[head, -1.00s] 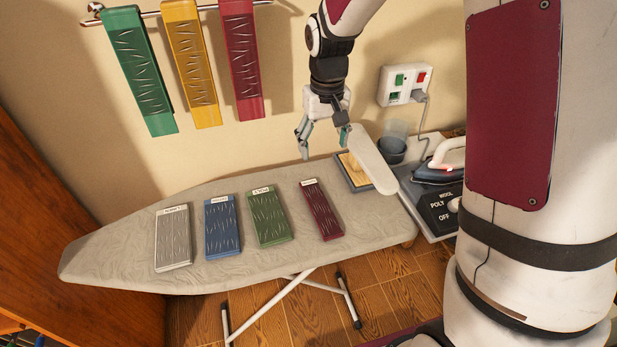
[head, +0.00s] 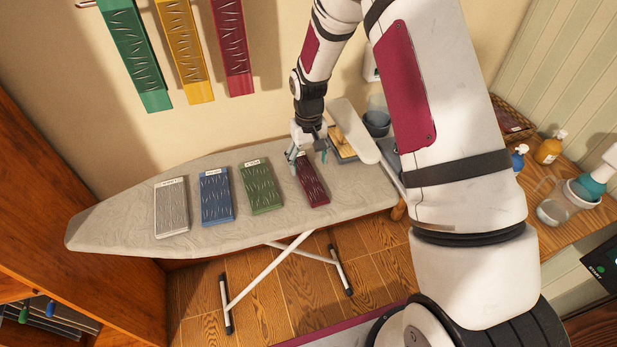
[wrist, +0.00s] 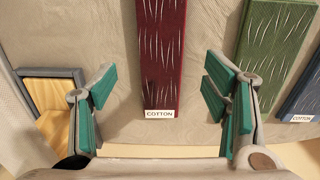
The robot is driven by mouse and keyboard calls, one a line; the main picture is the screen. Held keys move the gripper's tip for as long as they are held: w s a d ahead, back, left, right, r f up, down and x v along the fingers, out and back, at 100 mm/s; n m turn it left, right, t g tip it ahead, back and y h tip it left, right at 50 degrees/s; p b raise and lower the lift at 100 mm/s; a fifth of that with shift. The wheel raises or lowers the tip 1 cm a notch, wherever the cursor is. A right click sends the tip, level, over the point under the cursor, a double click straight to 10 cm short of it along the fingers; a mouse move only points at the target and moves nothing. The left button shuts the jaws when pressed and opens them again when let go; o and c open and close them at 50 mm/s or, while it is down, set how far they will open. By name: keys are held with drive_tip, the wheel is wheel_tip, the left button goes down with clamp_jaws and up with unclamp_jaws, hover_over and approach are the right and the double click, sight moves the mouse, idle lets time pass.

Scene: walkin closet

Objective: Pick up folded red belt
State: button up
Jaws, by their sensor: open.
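The folded red belt (head: 312,186) is a dark red strip with pale wavy marks, lying flat on the ironing board (head: 110,226), rightmost in a row of folded strips. My gripper (head: 308,158) is over its far, labelled end, open and empty. In the wrist view the red strip (wrist: 161,55) runs between my two spread fingers, with a white "COTTON" label at its near end. The fingers stand apart from it on both sides. In the head view my gripper hides part of its far end.
Green (head: 261,188), blue (head: 216,196) and grey (head: 171,208) folded strips lie to the left. A framed tray (head: 342,150) with a yellowish item sits just right of the red strip. Green, yellow and red strips (head: 232,50) hang on the wall rail.

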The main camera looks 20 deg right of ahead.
sight(308, 175)
drive_tip(key=shift+w+f+p, duration=0.25)
drive_tip(key=shift+f+p, duration=0.05)
drive_tip(key=shift+f, duration=1)
drive_tip(key=shift+w+f+p, duration=0.2)
drive_tip(key=shift+f+p, duration=0.05)
drive_tip(key=shift+f, duration=1.05)
drive_tip(key=c, duration=1.1)
